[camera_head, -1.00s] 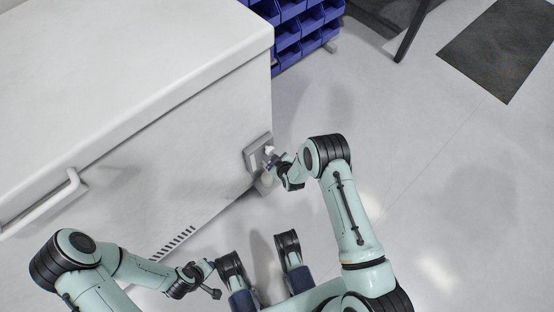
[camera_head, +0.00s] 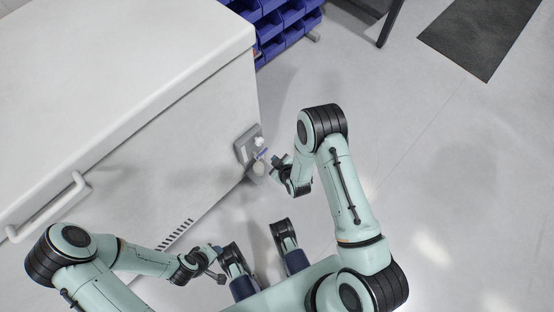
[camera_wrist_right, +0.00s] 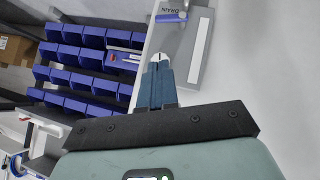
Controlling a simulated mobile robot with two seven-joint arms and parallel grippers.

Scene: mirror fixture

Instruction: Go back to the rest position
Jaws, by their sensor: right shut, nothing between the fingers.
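My right gripper (camera_head: 276,161) is just right of the grey fixture (camera_head: 243,148) on the end of the white cabinet, with a small gap between them. In the right wrist view its two blue-grey fingers (camera_wrist_right: 158,64) are together with nothing held between them. My left gripper (camera_head: 219,263) is low in the head view, in front of the cabinet's side. It is too small there to tell its jaw state.
The white cabinet (camera_head: 110,60) fills the left, with a handle (camera_head: 45,215) sticking out of its side. Blue bins (camera_head: 270,30) stand behind it and also show in the right wrist view (camera_wrist_right: 95,60). The grey floor (camera_head: 450,170) to the right is open, with a dark mat (camera_head: 480,38).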

